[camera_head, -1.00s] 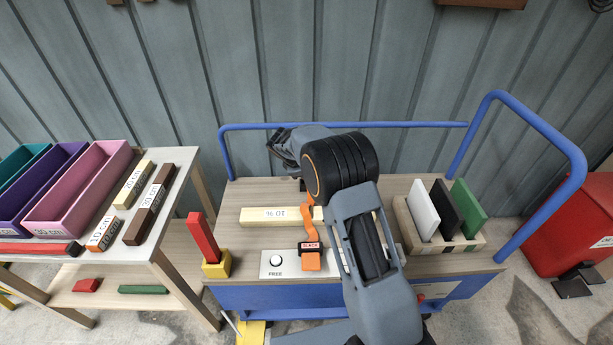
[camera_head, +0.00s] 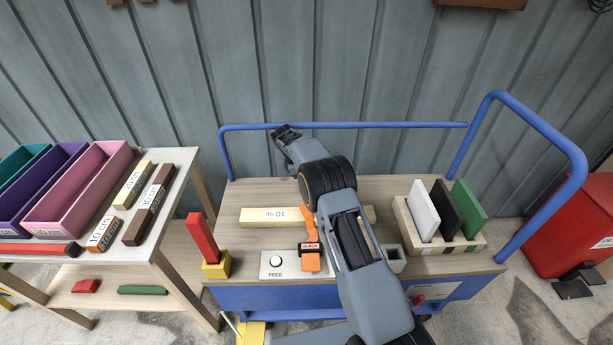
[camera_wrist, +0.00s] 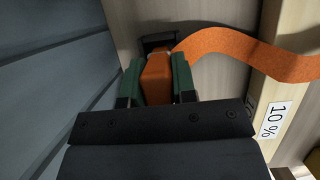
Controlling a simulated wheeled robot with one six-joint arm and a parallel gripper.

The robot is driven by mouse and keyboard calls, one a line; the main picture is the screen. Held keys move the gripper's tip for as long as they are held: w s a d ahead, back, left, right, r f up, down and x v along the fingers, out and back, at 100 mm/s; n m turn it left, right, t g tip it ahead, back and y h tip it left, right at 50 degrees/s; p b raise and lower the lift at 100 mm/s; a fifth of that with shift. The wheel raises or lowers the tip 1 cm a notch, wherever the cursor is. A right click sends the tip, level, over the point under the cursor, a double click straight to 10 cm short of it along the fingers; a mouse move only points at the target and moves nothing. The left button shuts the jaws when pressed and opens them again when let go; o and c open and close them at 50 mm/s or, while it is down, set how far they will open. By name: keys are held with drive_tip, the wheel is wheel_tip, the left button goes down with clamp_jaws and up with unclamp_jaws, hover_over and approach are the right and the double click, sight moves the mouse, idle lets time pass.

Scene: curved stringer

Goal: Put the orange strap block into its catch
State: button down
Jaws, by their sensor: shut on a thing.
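In the wrist view my gripper (camera_wrist: 156,74) has its green fingers shut on the orange strap block (camera_wrist: 157,84). The orange strap (camera_wrist: 245,46) runs from the block to the right in that view. A dark bracket-like piece (camera_wrist: 158,40), perhaps the catch, is just beyond the block's far end; I cannot tell whether they touch. In the head view the strap (camera_head: 311,232) runs up from a buckle labelled SLACK (camera_head: 310,247) and passes behind my arm. My arm hides the block and the gripper's fingertips there.
A cream bar labelled 10 % (camera_head: 262,215) lies across the cart; it also shows in the wrist view (camera_wrist: 250,112). Near the front are a FREE button plate (camera_head: 283,264) and a grey hollow box (camera_head: 395,260). A panel rack (camera_head: 440,245) stands right. A blue rail (camera_head: 400,125) borders the back.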

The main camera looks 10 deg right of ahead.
drive_tip(key=shift+f, duration=0.3)
drive_tip(key=shift+f, duration=0.1)
drive_tip(key=shift+f, duration=0.1)
drive_tip(key=c, duration=0.9)
unclamp_jaws()
drive_tip(key=shift+r, duration=0.3)
drive_tip(key=p+v, duration=0.1)
drive_tip(key=v, duration=0.6)
drive_tip(key=shift+w+r, duration=0.15)
drive_tip(key=shift+r, duration=0.05)
